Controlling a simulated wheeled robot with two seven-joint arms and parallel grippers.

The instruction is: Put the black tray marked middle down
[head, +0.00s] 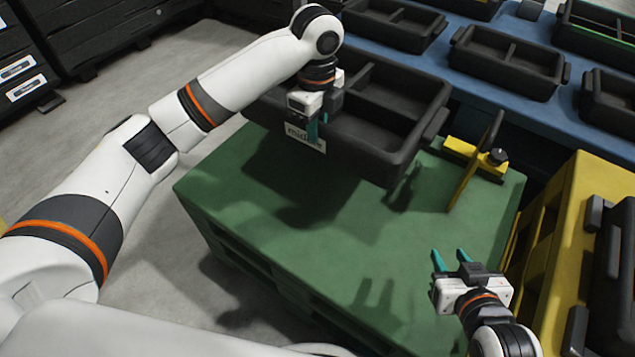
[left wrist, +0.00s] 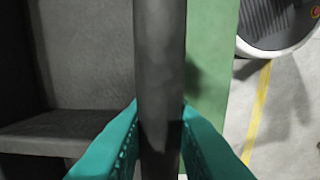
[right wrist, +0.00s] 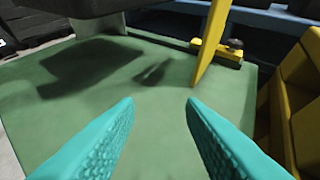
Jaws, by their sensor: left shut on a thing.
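The black tray marked middle (head: 372,147) has a divider inside and a white label on its near wall. It hangs above the green platform (head: 250,200), casting a shadow on it. My left gripper (head: 313,128) is shut on the tray's near wall, close to the label, partly covering the word. In the left wrist view the tray wall (left wrist: 160,70) runs between the teal fingers. My right gripper (head: 451,262) is open and empty, low over the platform's near right part. Its spread fingers show in the right wrist view (right wrist: 160,125).
A yellow stop with a black knob (head: 475,155) stands at the platform's right back. Yellow structures (head: 580,220) border the right side. A blue table (head: 490,95) with several black trays lies behind. The middle of the platform is bare.

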